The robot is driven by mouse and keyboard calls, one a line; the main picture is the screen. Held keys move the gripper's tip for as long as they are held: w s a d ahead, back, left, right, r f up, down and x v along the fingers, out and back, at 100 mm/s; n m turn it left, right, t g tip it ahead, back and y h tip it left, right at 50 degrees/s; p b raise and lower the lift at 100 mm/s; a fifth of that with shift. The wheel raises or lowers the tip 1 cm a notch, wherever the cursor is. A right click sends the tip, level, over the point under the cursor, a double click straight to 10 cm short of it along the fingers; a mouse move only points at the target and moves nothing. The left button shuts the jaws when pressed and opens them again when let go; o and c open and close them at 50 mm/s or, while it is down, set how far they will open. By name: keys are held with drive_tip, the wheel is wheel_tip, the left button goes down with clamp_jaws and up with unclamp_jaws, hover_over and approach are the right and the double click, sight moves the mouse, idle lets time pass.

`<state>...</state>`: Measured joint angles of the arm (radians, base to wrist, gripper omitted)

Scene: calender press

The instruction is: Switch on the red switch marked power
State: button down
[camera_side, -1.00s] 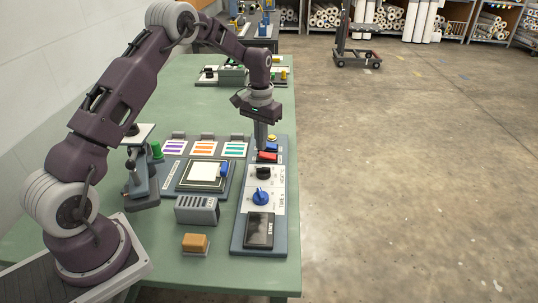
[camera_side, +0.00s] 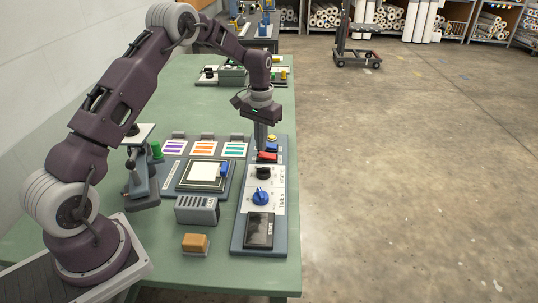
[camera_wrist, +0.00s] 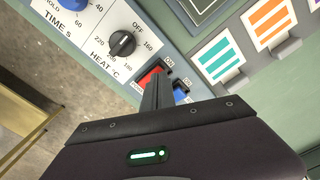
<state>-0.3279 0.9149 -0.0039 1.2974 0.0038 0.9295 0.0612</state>
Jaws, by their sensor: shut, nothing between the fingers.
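The red power switch (camera_side: 267,157) is a rocker on the control panel (camera_side: 238,235). It also shows in the wrist view (camera_wrist: 148,77), partly hidden by my fingers. My gripper (camera_side: 262,148) points down with its fingers shut and empty. The fingertips (camera_wrist: 158,74) are at the red switch, overlapping it in both views. I cannot tell whether they touch it or which way the rocker is tipped.
A blue switch (camera_wrist: 180,91) sits right beside the red one. The black heat knob (camera_side: 263,173) and blue timer knob (camera_side: 261,197) are nearer on the panel. A press plate (camera_side: 203,173) and colour cards (camera_side: 204,148) lie to the left.

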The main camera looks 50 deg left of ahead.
drive_tip(key=shift+f, duration=1)
drive_tip(key=shift+r, duration=3.55)
